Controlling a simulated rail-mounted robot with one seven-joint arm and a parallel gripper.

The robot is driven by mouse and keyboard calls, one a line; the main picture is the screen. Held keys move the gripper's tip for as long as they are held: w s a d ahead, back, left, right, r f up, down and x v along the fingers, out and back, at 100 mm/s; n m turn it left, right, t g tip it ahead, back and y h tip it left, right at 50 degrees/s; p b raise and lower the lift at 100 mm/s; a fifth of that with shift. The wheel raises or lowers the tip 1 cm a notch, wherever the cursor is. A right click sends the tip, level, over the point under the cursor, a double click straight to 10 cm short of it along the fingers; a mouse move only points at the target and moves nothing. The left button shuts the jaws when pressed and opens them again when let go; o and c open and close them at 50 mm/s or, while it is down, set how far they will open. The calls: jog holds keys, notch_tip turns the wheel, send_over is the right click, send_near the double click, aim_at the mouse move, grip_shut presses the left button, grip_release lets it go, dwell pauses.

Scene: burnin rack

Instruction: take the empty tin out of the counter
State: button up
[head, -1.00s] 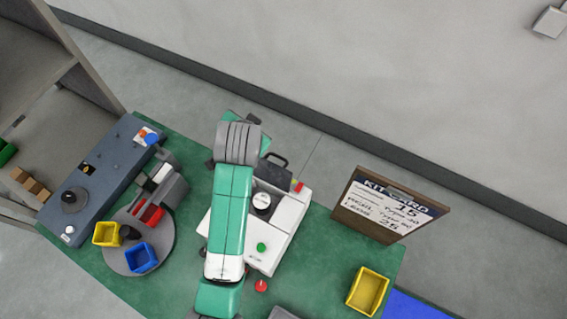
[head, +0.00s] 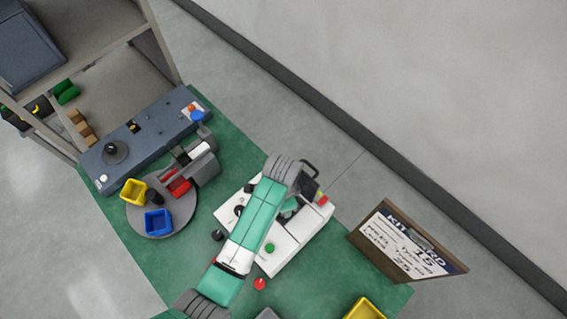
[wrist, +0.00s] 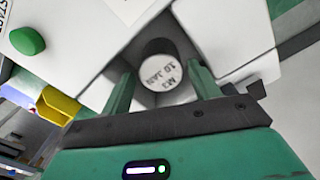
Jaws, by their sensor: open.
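The counter is a white machine (head: 285,248) on the green bench, with a green button (head: 270,248) on top. In the wrist view its white body (wrist: 75,35) surrounds a recess. The tin (wrist: 160,68) sits in that recess, a small cylinder with a dark side and a pale face lettered "M3 10 JAN". My gripper (wrist: 160,78) is open, with one green finger on each side of the tin's near part. I cannot tell whether either finger touches it. In the head view my arm covers part of the counter, and I cannot make out the tin.
A round turntable (head: 185,228) with yellow (head: 133,191) and blue bins (head: 158,222) stands left. A kit card board (head: 408,243) stands right of the counter. A yellow bin (head: 365,309) is at the bottom edge. A red button (head: 260,284) lies in front of the counter.

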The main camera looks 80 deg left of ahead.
notch_tip(320, 180, down, 5)
jog(key=shift+f, duration=0.1)
jog(key=c, duration=0.9)
